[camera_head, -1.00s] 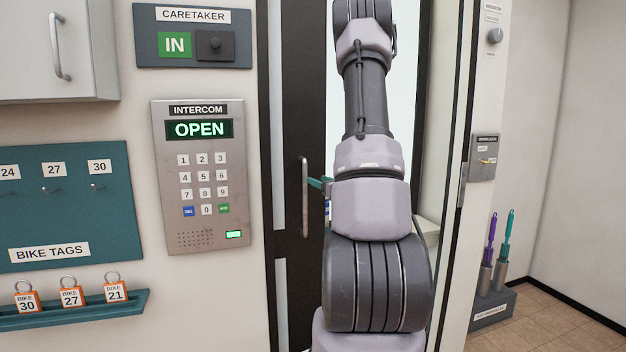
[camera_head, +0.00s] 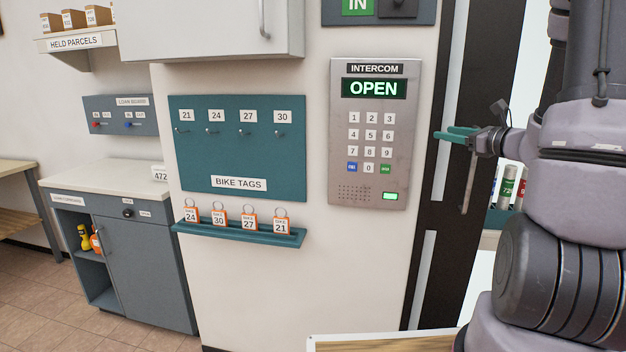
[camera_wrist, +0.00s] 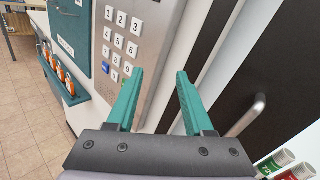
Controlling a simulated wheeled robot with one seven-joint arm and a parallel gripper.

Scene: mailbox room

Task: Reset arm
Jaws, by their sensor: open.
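My gripper (camera_head: 447,134) has teal fingers and shows at the right in the head view, in front of the dark door frame beside the intercom. In the wrist view my gripper (camera_wrist: 158,92) is open, with nothing between its fingers. The intercom (camera_head: 370,135) is a grey keypad panel whose screen reads OPEN; in the wrist view its keypad (camera_wrist: 122,40) lies beyond the left finger. My arm fills the right side of the head view and hides part of the doorway.
A metal door handle (camera_head: 468,183) is close to the gripper; it also shows in the wrist view (camera_wrist: 247,115). The bike tag board (camera_head: 240,150) has empty hooks above a teal ledge (camera_head: 262,236) with several orange tags. A grey cabinet (camera_head: 147,262) stands at left. Floor at lower left is clear.

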